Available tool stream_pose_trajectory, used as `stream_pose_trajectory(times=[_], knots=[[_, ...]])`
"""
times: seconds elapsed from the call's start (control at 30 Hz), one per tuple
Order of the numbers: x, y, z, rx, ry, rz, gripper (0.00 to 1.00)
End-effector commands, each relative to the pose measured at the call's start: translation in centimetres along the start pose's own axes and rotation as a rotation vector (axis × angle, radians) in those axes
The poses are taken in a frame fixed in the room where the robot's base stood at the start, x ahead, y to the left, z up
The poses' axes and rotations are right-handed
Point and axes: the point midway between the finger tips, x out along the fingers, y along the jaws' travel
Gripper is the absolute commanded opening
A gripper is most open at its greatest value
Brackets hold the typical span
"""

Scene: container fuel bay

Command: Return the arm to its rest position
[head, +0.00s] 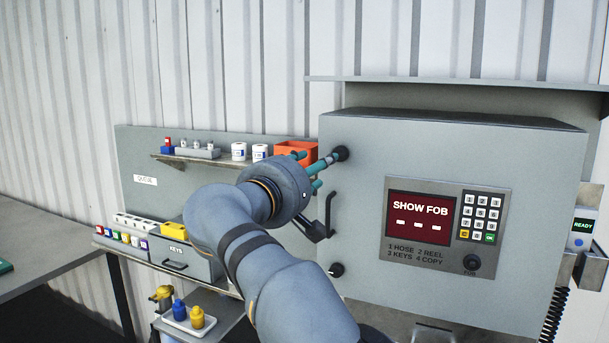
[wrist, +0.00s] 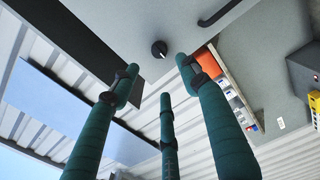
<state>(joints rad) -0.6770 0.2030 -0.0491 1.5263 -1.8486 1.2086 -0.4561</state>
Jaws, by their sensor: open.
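My arm reaches up across the middle of the head view. My gripper (head: 314,168) has teal fingers and is in front of the left edge of the grey cabinet (head: 360,200), close to its upper black knob (head: 341,153). In the wrist view my gripper (wrist: 155,82) shows its teal fingers spread with nothing between them. The upper knob (wrist: 159,49) shows beyond the fingertips there; whether any finger touches the cabinet, I cannot tell. The arm hides part of the shelf area and the cabinet's lower left.
The cabinet's red screen (head: 421,218) reads SHOW FOB, with a keypad (head: 480,217) beside it. A black door handle (head: 329,212), an orange bin (head: 296,152), a shelf (head: 185,159) and a KEYS box (head: 185,255) are near the arm. A workbench (head: 45,240) stands left.

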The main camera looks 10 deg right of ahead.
Motion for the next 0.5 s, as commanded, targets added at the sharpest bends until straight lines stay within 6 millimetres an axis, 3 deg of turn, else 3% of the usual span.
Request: stream_pose_trajectory(times=[0.17,0.5], knots=[[1.8,-0.1,0.1,-0.001,-0.004,-0.001,0.46],[8.3,-0.1,0.1,0.0,-0.004,-0.002,0.46]])
